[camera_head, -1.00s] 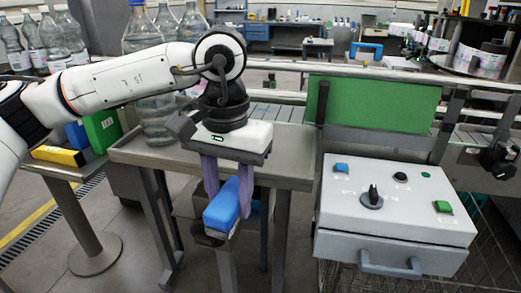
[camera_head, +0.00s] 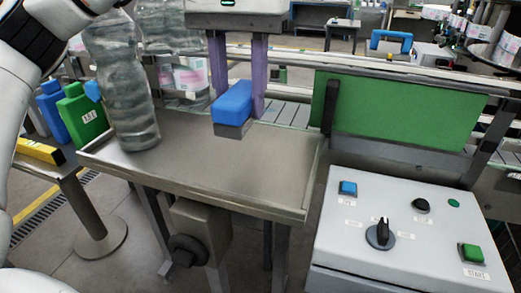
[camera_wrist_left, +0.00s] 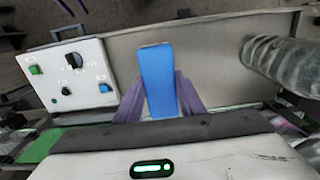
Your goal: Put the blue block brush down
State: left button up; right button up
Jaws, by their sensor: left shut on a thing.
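The blue block brush (camera_head: 232,103) has a blue top and a dark grey underside. My left gripper (camera_head: 236,95) is shut on it, with a purple finger on each side. In the head view the brush shows over the back part of the metal side table (camera_head: 200,177); I cannot tell whether its underside touches the top. The left wrist view also shows the brush (camera_wrist_left: 158,80) between the fingers, with the table (camera_wrist_left: 215,60) beyond it. My right gripper is not in view.
A clear bottle (camera_head: 127,95) stands on the table's left part. The control box (camera_head: 400,235) with a knob and buttons is at the right, below a green panel (camera_head: 395,115). The front and middle of the tabletop are clear. Green (camera_head: 84,115) and blue (camera_head: 52,110) bottles stand at the left.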

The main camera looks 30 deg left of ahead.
pick_arm(q)
jog(key=shift+w, duration=0.3)
jog(key=f, duration=0.4)
jog(key=shift+s+f, duration=0.35)
jog(key=shift+s, duration=0.05)
jog(key=shift+c, duration=0.2)
jog(key=shift+w+f, duration=0.1)
jog(key=shift+f, duration=2.2)
jog(key=shift+f, duration=0.2)
jog(key=o, duration=1.3)
jog(key=shift+c, duration=0.2)
jog(key=shift+r, duration=0.1)
notch_tip(320, 180, up, 12)
jog(key=shift+r, duration=0.1)
